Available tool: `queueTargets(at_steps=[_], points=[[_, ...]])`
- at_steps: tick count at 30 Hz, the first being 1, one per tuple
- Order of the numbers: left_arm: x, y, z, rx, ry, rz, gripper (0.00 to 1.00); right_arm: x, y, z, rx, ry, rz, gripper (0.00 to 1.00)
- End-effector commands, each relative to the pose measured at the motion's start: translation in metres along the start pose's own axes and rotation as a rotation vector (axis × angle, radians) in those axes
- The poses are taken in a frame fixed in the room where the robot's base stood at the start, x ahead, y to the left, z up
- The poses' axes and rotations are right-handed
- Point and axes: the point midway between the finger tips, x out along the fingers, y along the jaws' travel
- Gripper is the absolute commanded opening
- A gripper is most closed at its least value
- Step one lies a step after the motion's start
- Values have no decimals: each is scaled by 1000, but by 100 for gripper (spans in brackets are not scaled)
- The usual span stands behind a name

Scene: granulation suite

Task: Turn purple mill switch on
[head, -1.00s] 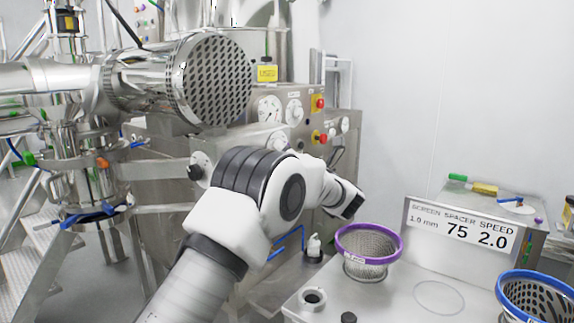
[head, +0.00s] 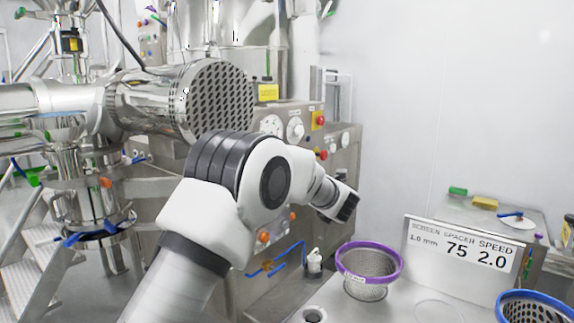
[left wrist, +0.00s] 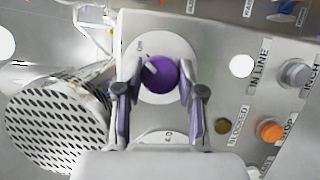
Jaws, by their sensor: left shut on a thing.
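The purple mill switch (left wrist: 161,74) is a round knob on a pale round plate, set in a grey metal panel (left wrist: 215,60), in the left wrist view. A pale pointer mark on it points to the upper left, toward a small label that seems to read "ON". My left gripper (left wrist: 155,92) has one finger on each side of the knob and is shut on it. In the head view my left arm rises from the bottom and hides the switch and the gripper's fingertips. My right gripper is not in view.
An orange button (left wrist: 269,130) and a grey button (left wrist: 295,72) sit right of the switch. A perforated steel cylinder (head: 222,98) stands left of the panel. A purple-rimmed screen basket (head: 369,263), a blue-rimmed one (head: 536,308) and a sign (head: 460,252) stand on the bench at right.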

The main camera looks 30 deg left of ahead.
Motion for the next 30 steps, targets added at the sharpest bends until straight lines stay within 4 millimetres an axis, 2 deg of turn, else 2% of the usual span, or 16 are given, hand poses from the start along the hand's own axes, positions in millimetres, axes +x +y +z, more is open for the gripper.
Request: queueTargets(at_steps=[1,6,22,23,24,30], points=[[0,4,0,19,0,-8,4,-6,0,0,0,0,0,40],[0,2,0,69,1,-28,4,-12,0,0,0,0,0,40],[0,1,0,91,0,-36,4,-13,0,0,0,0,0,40],[0,1,0,91,0,-36,49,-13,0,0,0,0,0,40],[0,1,0,91,0,-36,63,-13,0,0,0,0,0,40],[0,1,0,90,1,-37,64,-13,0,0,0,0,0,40]])
